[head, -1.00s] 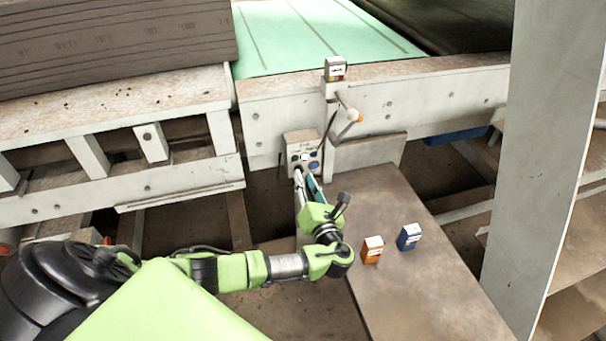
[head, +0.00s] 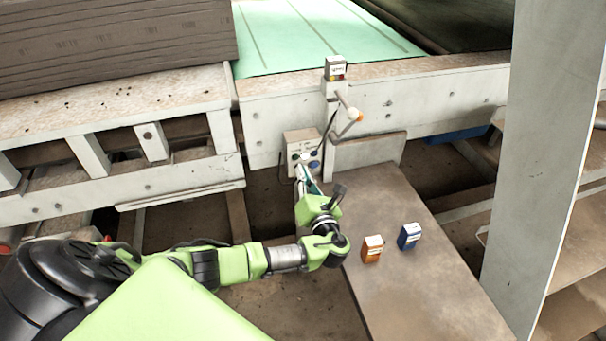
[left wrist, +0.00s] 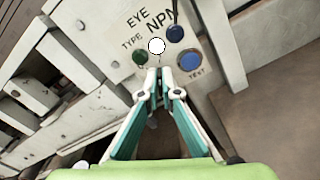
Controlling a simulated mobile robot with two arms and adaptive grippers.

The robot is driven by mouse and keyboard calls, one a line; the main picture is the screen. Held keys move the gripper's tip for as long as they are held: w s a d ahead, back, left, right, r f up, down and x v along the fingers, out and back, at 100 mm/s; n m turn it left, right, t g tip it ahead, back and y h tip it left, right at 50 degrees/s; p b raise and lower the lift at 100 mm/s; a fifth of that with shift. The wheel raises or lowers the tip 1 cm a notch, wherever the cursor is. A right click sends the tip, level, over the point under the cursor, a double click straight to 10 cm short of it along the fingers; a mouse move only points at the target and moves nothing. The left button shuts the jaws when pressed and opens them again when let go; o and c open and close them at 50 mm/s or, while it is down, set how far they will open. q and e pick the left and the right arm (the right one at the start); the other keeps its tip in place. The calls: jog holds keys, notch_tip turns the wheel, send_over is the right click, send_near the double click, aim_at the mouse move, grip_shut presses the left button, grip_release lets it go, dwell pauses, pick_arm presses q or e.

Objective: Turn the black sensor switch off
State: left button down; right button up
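The grey sensor box (head: 293,140) is fixed to the white side beam in the head view. In the left wrist view its face (left wrist: 120,35) reads "EYE TYPE NPN" and "TEST". It carries a green knob (left wrist: 139,56), a dark blue knob (left wrist: 175,34), a blue button (left wrist: 190,60) and a white round spot (left wrist: 156,46). I cannot clearly make out a black switch; my fingers cover the lower part of the face. My left gripper (left wrist: 161,73) is at that face, its fingertips close together with only a narrow gap. I see nothing held between them. My right gripper is not in view.
An orange box (head: 372,250) and a blue box (head: 409,237) stand on the brown board (head: 400,290) at the right. A grey post (head: 545,140) stands at the far right.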

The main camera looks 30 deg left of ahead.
pick_arm(q)
jog(key=n+b, duration=0.1)
jog(key=n, duration=0.3)
jog(key=n+b, duration=0.1)
jog(key=n, duration=0.6)
jog(key=shift+s+a+n+b, duration=0.2)
jog(key=shift+s+n+b, duration=0.1)
jog(key=shift+b, duration=0.1)
jog(key=shift+n, duration=0.3)
jog(key=c, duration=2.3)
grip_release()
